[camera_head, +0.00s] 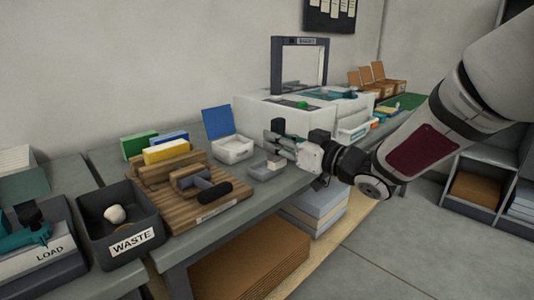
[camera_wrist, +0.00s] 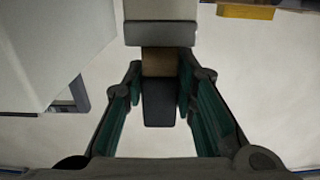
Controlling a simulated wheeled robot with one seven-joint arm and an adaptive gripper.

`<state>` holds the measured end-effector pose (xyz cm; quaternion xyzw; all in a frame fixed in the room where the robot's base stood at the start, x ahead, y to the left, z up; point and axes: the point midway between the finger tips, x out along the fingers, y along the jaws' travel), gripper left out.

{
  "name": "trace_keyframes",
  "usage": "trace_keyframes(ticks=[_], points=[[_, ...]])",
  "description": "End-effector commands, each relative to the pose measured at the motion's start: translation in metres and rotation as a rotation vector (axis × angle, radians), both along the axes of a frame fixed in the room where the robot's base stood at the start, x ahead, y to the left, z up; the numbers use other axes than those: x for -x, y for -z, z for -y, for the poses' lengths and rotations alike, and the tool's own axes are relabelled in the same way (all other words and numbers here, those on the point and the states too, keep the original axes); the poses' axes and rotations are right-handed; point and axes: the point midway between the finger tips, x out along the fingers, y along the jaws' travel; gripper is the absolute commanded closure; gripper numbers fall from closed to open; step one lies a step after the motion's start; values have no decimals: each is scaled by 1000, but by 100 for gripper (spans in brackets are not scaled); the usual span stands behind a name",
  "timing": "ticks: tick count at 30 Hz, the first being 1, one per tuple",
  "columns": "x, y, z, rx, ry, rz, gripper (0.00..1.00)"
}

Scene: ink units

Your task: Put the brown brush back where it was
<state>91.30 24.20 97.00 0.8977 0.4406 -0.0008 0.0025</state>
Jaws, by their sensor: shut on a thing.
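My gripper (camera_head: 284,146) is over the bench, pointing left, above a small grey open tray (camera_head: 262,172). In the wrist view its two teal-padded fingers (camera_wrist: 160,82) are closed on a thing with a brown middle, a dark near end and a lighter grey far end. This appears to be the brown brush (camera_wrist: 160,64). In the head view the brush is largely hidden among the fingers.
A white box with a raised blue lid (camera_head: 217,121) stands behind the small tray. A grey waste bin (camera_head: 119,244) holding a pale lump is left of the rack. A large white machine with a dark frame (camera_head: 273,65) stands behind my gripper.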

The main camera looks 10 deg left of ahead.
Motion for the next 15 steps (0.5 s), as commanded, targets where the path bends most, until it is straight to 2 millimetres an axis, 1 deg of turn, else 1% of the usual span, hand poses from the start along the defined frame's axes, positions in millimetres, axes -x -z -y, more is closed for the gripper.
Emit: trace_keyframes(ticks=[1, 3, 6, 9, 12, 15], points=[[-10, 3, -9, -2, -2, 0, 100], [-23, 4, -18, -3, -2, 1, 100], [-37, 5, -28, -3, -1, 1, 100], [-46, 6, -33, -2, 0, 0, 100], [-49, 7, -35, -1, 1, 0, 100], [-49, 15, -35, -1, 1, -2, 100]])
